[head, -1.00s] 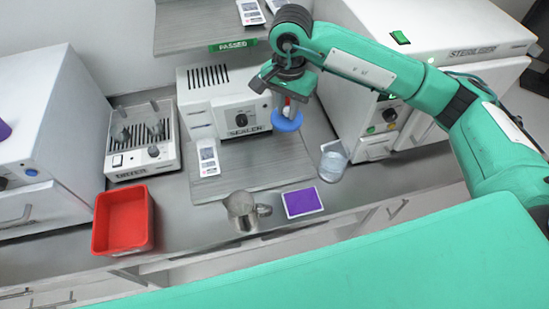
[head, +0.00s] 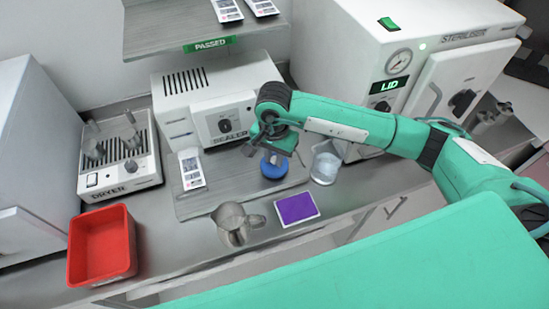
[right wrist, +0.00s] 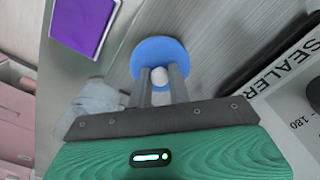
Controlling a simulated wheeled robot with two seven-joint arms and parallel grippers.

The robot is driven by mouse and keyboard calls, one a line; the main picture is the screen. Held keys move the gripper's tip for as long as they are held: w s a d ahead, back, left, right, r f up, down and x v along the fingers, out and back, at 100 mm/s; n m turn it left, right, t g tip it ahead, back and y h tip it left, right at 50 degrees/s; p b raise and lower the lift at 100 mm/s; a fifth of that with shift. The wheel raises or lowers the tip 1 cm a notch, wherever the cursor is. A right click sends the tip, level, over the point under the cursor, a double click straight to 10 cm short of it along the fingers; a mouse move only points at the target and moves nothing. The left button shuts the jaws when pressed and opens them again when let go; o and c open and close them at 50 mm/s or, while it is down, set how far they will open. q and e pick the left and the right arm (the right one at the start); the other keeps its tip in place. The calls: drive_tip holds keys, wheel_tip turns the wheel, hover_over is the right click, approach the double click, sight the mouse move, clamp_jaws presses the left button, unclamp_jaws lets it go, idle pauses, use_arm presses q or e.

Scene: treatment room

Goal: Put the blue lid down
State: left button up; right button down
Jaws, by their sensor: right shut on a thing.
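The blue lid (head: 274,167) is a round disc with a pale knob. My right gripper (head: 275,154) is above it, shut on the knob. In the right wrist view the lid (right wrist: 158,52) shows beyond the fingers (right wrist: 160,78), with the knob between them. The lid is over the grey worktop in front of the sealer, left of a clear glass beaker (head: 325,166). I cannot tell whether its underside touches the surface. My left gripper is not in view.
A purple pad (head: 297,208) and a metal jug (head: 231,218) stand nearer the front edge. The sealer (head: 223,125) is behind, the steriliser (head: 370,55) at the back right. A red bin (head: 128,248) and the dryer (head: 120,165) are at the left.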

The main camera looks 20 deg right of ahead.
drive_tip(key=shift+f, duration=0.8)
drive_tip(key=shift+w+f, duration=0.15)
drive_tip(key=shift+w, duration=0.15)
drive_tip(key=shift+s, duration=0.2)
drive_tip(key=shift+b, duration=0.35)
drive_tip(key=c, duration=1.3)
unclamp_jaws()
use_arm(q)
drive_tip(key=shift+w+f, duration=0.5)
